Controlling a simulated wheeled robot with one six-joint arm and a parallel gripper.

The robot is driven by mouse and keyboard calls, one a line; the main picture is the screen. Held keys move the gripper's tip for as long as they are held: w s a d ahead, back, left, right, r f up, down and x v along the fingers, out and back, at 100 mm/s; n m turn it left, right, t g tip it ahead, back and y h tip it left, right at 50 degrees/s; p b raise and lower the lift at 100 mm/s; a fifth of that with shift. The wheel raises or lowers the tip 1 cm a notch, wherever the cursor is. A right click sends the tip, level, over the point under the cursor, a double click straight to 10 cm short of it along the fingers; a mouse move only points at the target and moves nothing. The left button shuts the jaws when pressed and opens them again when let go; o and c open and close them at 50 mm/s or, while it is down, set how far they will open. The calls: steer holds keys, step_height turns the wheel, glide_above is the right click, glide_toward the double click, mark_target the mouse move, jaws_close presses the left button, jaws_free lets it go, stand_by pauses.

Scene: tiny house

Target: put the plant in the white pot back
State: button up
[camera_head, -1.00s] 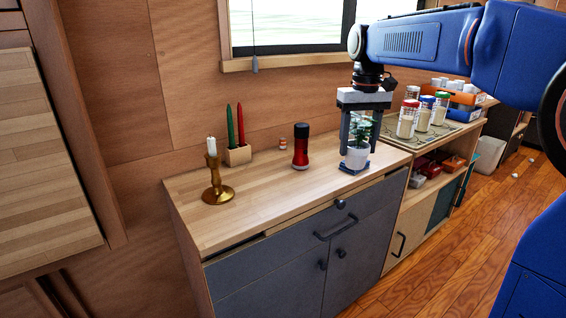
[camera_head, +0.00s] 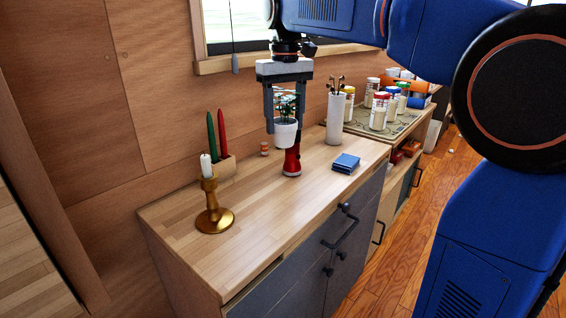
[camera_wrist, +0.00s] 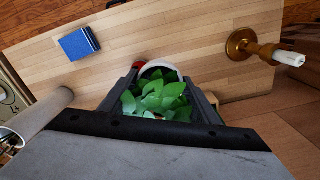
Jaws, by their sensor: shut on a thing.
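The plant in the white pot (camera_head: 285,133) hangs upright in my gripper (camera_head: 288,122), above the wooden counter top (camera_head: 245,222). My gripper points down with its fingers on either side of the plant and is shut on it. In the wrist view the green leaves (camera_wrist: 158,98) fill the space between the fingers, and part of the white pot rim (camera_wrist: 160,68) shows.
A blue book or box (camera_head: 345,163) lies on the counter to the right. A white holder with sticks (camera_head: 334,118) stands behind it. A brass candlestick (camera_head: 214,210) and a candle box (camera_head: 223,168) stand left. Spice jars (camera_head: 380,110) are at far right. The front middle counter is clear.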

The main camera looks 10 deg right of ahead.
step_height(320, 180, down, 12)
steer(key=shift+r, duration=0.1)
stand_by(0.5)
steer(key=o, duration=1.2)
steer(key=shift+f, duration=0.2)
steer(key=shift+c, duration=0.2)
step_height(320, 180, up, 12)
steer(key=shift+r, duration=0.15)
